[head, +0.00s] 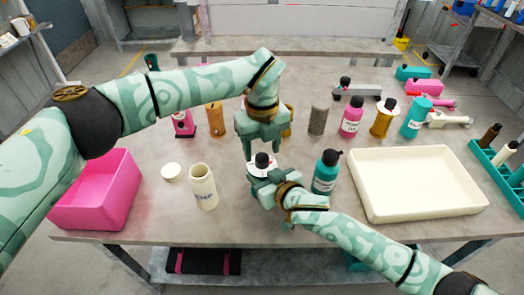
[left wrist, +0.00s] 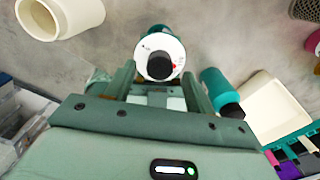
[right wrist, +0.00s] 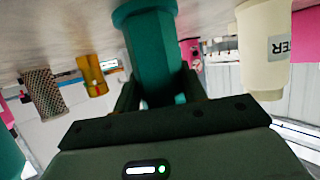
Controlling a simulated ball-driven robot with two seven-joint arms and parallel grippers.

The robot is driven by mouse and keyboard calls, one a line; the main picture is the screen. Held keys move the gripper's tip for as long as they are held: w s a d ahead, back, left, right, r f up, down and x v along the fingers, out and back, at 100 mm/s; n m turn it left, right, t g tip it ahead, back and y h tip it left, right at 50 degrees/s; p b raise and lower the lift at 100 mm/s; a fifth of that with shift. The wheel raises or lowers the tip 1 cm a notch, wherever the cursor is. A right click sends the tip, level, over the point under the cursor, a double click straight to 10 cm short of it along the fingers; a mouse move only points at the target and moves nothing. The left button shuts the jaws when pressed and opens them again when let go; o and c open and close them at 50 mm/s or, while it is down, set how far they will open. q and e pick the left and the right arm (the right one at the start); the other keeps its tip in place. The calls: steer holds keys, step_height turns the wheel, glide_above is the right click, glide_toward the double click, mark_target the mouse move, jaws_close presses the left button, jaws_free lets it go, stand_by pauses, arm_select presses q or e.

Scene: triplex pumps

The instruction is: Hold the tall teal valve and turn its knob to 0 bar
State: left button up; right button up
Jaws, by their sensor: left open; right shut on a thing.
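The tall teal valve stands upright near the front middle of the table, its body mostly hidden behind my right gripper in the head view. Its white dial (left wrist: 148,48) carries a black knob (left wrist: 160,66), with a small red mark near the rim; the dial's lettering is too small to read. My right gripper (head: 262,177) is shut on the valve's teal body (right wrist: 152,55), which sits between its fingers in the right wrist view. My left gripper (head: 262,147) points down, open and empty, above the knob (head: 262,159). The knob appears between its fingers in the left wrist view.
A cream tray (head: 460,206) lies at right; a pink bin (head: 100,205) is at left. Several bottles and pump parts stand behind.

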arm_select(q)
steer(key=shift+f, duration=0.85)
steer(key=c, duration=1)
